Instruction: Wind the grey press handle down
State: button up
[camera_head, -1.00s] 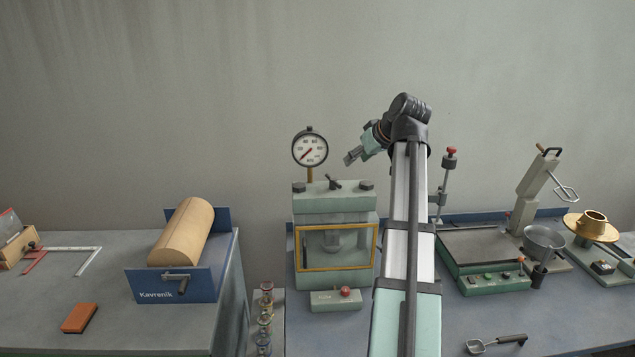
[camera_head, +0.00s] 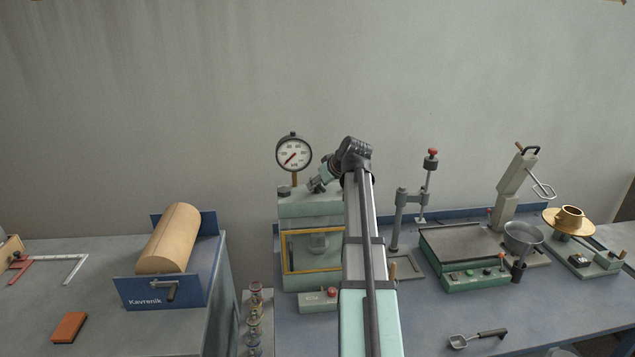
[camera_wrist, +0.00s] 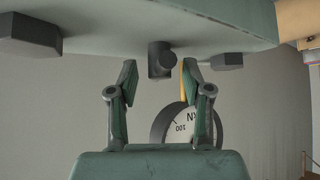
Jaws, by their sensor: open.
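The green press (camera_head: 311,208) stands on the blue-grey bench, with a yellow-framed window in its front. In the wrist view its top (camera_wrist: 130,22) appears upside down, and the dark grey press handle (camera_wrist: 160,62) sticks out between two hex nuts. My gripper (camera_head: 318,185) is just at the top of the press. In the wrist view my gripper (camera_wrist: 160,78) is open, one finger on each side of the handle, with visible gaps; contact is not seen. In the head view my gripper and arm hide the handle and the press's right side.
A round pressure gauge (camera_head: 294,153) rises behind the press. A small control box (camera_head: 318,300) with a red knob sits in front. A stand with a red knob (camera_head: 398,220) and a green hotplate (camera_head: 470,258) are to the right. A blue roller cradle (camera_head: 150,292) stands left.

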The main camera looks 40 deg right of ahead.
jog(key=shift+x, duration=0.8)
grip_shut()
jog(key=shift+a+m+h, duration=0.1)
jog(key=shift+m+h, duration=0.2)
jog(key=shift+m, duration=0.1)
jog(key=m+h, duration=0.2)
jog(key=m, duration=0.1)
jog(key=shift+m+g+h, duration=0.3)
jog(key=shift+g+h, duration=0.1)
jog(key=m+g+h, duration=0.1)
jog(key=m, duration=0.1)
jog(key=m+g+h+b, duration=0.1)
jog(key=m, duration=0.1)
jog(key=shift+w+f+m+h, duration=0.1)
jog(key=shift+w+m+h, duration=0.05)
jog(key=shift+m+h, duration=0.2)
jog(key=m+g+h+b, duration=0.2)
jog(key=m+g+b, duration=0.1)
jog(key=m, duration=0.2)
jog(key=shift+g+b, duration=0.3)
jog(key=shift+g, duration=0.1)
jog(key=shift+m+g+h+b, duration=0.25)
jog(key=shift+m+g+b, duration=0.9)
jog(key=shift+m+g, duration=0.9)
jog(key=shift+m+t, duration=0.25)
jog(key=shift+m, duration=0.25)
